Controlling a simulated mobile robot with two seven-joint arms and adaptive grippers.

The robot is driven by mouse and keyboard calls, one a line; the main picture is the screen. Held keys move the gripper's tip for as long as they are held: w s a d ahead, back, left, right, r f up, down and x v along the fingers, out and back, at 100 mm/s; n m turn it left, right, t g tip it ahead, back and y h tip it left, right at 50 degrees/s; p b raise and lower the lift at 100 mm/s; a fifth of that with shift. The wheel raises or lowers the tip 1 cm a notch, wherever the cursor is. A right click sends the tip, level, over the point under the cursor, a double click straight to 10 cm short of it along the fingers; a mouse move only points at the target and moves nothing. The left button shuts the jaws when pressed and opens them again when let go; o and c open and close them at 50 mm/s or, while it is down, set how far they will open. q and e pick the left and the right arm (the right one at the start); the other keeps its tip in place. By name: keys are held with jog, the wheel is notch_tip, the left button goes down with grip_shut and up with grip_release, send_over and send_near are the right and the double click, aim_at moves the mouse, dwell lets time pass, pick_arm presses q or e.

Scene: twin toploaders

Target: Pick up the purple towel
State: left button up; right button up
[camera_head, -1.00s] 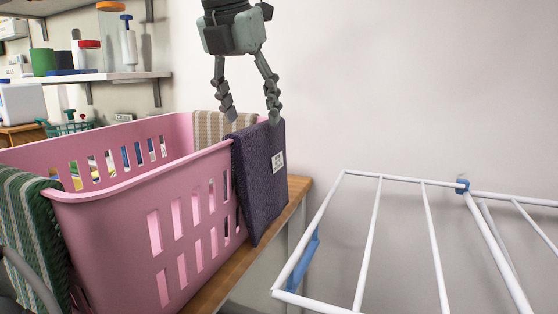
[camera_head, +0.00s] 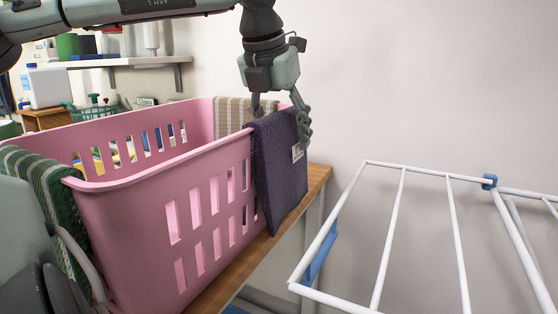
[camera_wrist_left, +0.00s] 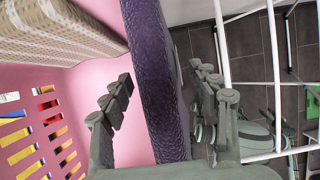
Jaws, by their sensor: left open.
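The purple towel (camera_head: 278,175) hangs folded over the right-hand rim of the pink basket (camera_head: 190,205), with a white label on its outer side. My left gripper (camera_head: 282,120) is above the basket rim, pointing down, with its fingers at the towel's top edge. In the left wrist view the towel (camera_wrist_left: 158,70) runs between the two open fingers, one on the basket side and one on the outer side. Gaps show on both sides, so the fingers are not closed on it.
A beige checked towel (camera_head: 232,115) hangs on the basket's far rim and a green striped towel (camera_head: 42,185) on its near left rim. The basket stands on a wooden surface (camera_head: 318,180). A white drying rack (camera_head: 405,230) is at the right. Shelves stand behind at the left.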

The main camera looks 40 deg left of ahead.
pick_arm(q)
jog(key=shift+f+b, duration=0.25)
jog(key=shift+b, duration=0.1)
dwell(0.3)
grip_shut()
dwell(0.5)
